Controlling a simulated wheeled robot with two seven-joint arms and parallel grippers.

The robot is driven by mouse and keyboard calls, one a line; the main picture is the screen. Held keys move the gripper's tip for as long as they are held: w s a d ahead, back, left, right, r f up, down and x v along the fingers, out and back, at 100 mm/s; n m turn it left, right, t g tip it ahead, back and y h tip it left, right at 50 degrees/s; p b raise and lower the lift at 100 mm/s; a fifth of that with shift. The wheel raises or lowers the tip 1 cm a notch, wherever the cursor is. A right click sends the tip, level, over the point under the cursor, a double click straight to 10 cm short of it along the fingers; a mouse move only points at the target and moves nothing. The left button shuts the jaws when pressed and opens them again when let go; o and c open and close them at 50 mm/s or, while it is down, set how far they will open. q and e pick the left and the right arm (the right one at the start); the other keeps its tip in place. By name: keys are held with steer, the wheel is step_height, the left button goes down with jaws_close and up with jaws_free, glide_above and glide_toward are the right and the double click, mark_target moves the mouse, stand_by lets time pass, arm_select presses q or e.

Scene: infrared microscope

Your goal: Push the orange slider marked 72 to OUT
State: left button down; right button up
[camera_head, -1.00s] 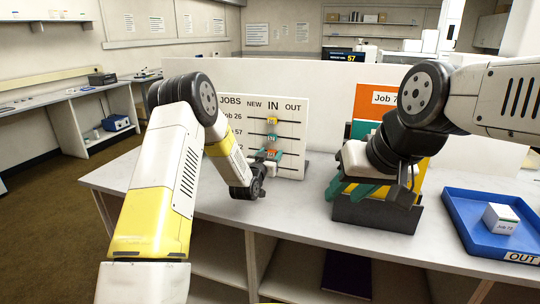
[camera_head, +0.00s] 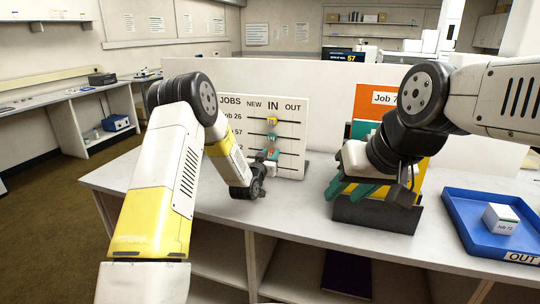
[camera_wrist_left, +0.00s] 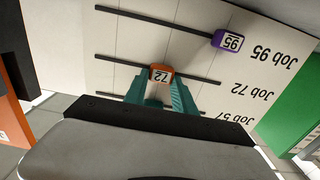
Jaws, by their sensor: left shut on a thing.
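The orange slider marked 72 (camera_wrist_left: 160,73) sits on the Job 72 rail of the white jobs board (camera_head: 291,168). In the head view the orange slider (camera_head: 271,152) is small, under the IN column, partly covered by my fingers. My left gripper (camera_wrist_left: 164,84) is shut on it, with a teal finger on each side in the wrist view. In the head view my left gripper (camera_head: 270,155) reaches up to the board from its lower left. My right gripper (camera_head: 349,190) is open, its teal fingers apart in front of a dark holder (camera_head: 375,216).
A purple slider marked 95 (camera_wrist_left: 229,38) sits on the neighbouring rail. A yellow slider (camera_head: 271,121) and a teal slider (camera_head: 272,137) are on the rails above. A blue OUT tray (camera_head: 480,242) with a white Job box (camera_head: 501,219) stands at the right.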

stand_by(0.8)
arm_select(q)
steer(key=d, duration=0.2)
steer(key=s+d, duration=0.1)
steer(key=d, duration=0.2)
steer(key=s+d, duration=0.1)
steer(key=d, duration=0.1)
steer(key=shift+s+d, duration=0.2)
steer(key=shift+d, duration=0.1)
steer(key=c, duration=1)
jaws_free()
steer(key=shift+d, duration=0.1)
glide_toward(293, 152)
steer(key=shift+v, duration=0.9)
steer(key=shift+r, duration=0.1)
